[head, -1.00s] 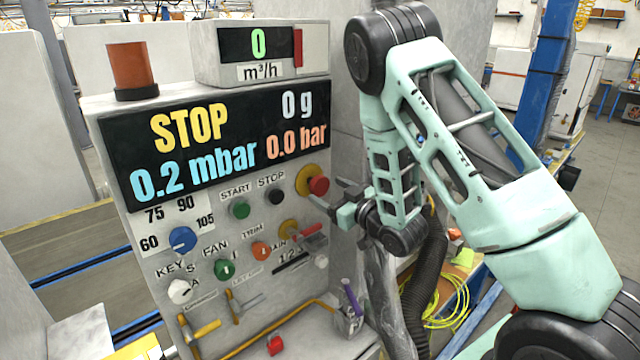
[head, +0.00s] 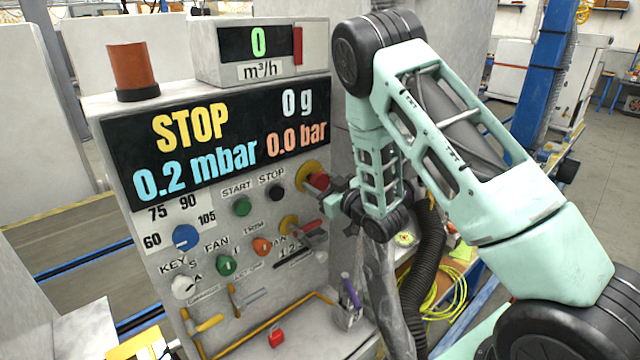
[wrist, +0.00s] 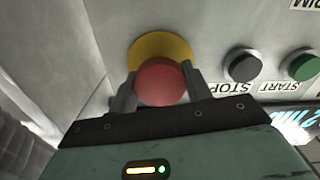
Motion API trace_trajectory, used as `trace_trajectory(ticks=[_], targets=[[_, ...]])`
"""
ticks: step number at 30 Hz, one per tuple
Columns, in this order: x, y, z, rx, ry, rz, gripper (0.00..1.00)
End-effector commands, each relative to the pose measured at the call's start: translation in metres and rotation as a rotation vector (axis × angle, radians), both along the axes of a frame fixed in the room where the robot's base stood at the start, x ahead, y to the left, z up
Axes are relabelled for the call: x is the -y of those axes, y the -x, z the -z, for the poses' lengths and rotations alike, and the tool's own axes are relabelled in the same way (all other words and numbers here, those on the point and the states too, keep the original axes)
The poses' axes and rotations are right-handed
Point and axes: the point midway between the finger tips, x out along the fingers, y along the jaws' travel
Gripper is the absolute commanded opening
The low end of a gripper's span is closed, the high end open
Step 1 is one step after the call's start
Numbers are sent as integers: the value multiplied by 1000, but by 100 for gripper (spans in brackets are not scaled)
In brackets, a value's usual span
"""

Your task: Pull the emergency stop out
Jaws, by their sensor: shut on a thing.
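The emergency stop is a red mushroom button (head: 318,181) on a yellow round base (head: 303,174), at the right side of the grey control panel (head: 215,300). My gripper (head: 328,186) is at the button from the right in the head view. In the wrist view, my gripper (wrist: 160,88) has one finger on each side of the red button (wrist: 160,82) and is shut on it. The yellow base (wrist: 160,50) shows behind the button. Part of the button is hidden by the fingers in the head view.
The black STOP button (head: 277,192) and green START button (head: 241,206) sit left of the emergency stop. A red-handled switch (head: 308,227) lies just below my gripper. A grey pipe (head: 385,290) and black hose (head: 428,270) hang below my arm.

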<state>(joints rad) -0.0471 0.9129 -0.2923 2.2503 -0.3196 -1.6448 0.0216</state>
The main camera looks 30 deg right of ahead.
Motion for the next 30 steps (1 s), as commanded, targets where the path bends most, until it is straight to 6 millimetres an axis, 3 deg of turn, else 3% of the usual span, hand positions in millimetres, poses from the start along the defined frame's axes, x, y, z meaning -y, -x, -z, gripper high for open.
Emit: trace_trajectory(ticks=[15,16,18,30], targets=[[2,9,1,-4,0,1,7],[2,9,1,-4,0,1,51],[2,9,1,-4,0,1,70],[3,15,2,-1,0,1,70]])
